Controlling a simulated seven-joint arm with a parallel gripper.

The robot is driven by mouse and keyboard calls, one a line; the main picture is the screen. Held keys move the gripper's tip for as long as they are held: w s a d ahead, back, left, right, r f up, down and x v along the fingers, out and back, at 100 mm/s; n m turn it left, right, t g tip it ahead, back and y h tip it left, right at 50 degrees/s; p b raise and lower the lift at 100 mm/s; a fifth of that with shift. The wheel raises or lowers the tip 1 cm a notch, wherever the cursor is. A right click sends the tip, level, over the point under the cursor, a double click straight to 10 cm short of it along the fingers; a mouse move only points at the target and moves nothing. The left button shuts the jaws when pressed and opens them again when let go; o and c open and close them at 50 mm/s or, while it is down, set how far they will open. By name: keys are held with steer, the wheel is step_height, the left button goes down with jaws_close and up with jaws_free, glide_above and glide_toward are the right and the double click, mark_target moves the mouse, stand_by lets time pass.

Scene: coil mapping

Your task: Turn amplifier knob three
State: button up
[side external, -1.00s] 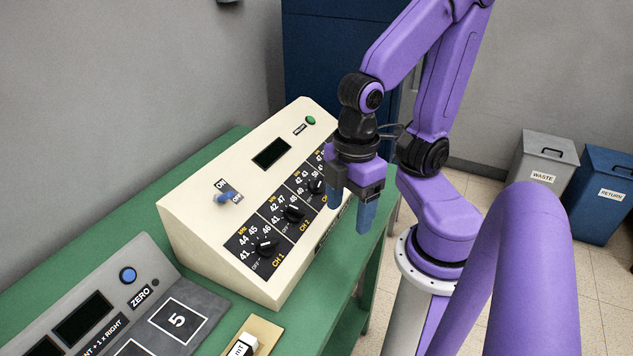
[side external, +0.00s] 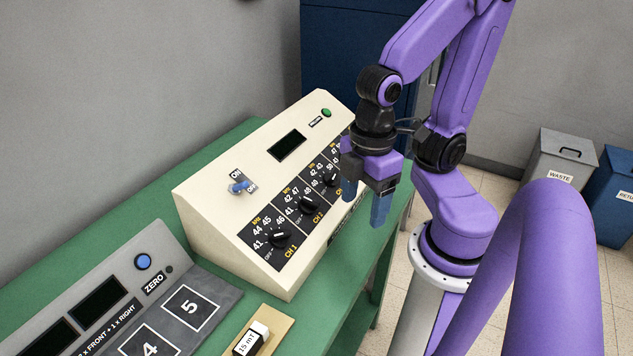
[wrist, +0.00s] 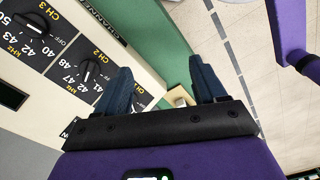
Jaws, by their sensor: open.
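The amplifier (side external: 225,190) is a cream sloped console on the green bench. Knob two (side external: 308,205) and knob one (side external: 279,239) sit nearer the camera. My gripper (side external: 364,208) is open and empty, with blue fingers pointing down in front of the amplifier's front edge, apart from the knobs.
Grey (side external: 556,165) and blue bins stand on the floor.

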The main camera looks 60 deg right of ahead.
stand_by(0.3)
steer(key=w+r+m+h, duration=0.1)
steer(key=w+r+m, duration=0.2)
steer(key=w, duration=0.5)
steer(key=m+g+h, duration=0.1)
steer(key=m+g, duration=0.3)
steer(key=m, duration=0.4)
glide_toward(332, 173)
steer(key=x, duration=0.8)
steer(key=shift+s+a+f, duration=0.15)
steer(key=shift+s+a, duration=0.05)
steer(key=shift+g, duration=0.3)
steer(key=c, duration=1.1)
